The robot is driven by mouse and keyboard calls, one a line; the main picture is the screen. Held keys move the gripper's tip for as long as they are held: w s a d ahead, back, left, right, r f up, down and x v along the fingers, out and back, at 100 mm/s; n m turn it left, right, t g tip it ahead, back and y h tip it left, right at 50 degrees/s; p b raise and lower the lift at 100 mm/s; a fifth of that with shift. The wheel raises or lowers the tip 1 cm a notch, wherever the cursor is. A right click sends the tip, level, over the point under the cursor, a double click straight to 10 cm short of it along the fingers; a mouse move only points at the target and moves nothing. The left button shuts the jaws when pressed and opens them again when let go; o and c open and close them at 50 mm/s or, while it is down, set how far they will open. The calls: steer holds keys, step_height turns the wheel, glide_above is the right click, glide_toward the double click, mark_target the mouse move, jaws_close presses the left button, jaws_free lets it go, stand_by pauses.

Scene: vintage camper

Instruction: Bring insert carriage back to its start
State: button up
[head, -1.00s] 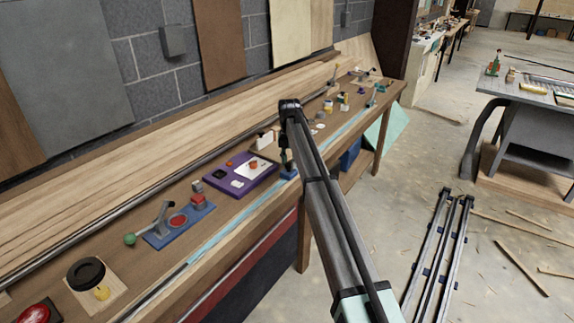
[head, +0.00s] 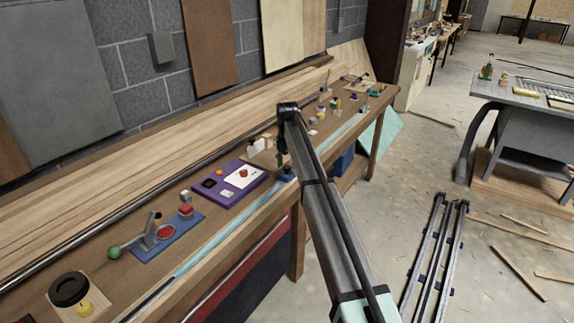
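My gripper (head: 282,150) is small and dark in the head view, hanging from the end of my arm above the long workbench. It is over the front part of the bench, just right of a purple board (head: 206,195). A small blue piece (head: 287,174) shows right under the gripper, at the pale teal strip (head: 232,227) along the bench's front. I cannot tell whether this piece is the insert carriage, or whether the gripper touches it. The fingers are too small and dark to tell open from shut.
A wooden block with a black ring (head: 69,289) is nearer. Several small items stand toward the bench's far end. A grey table (head: 525,120) and floor rails (head: 432,250) are at right.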

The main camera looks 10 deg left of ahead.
mark_target(287, 167)
step_height(287, 167, up, 12)
stand_by(0.7)
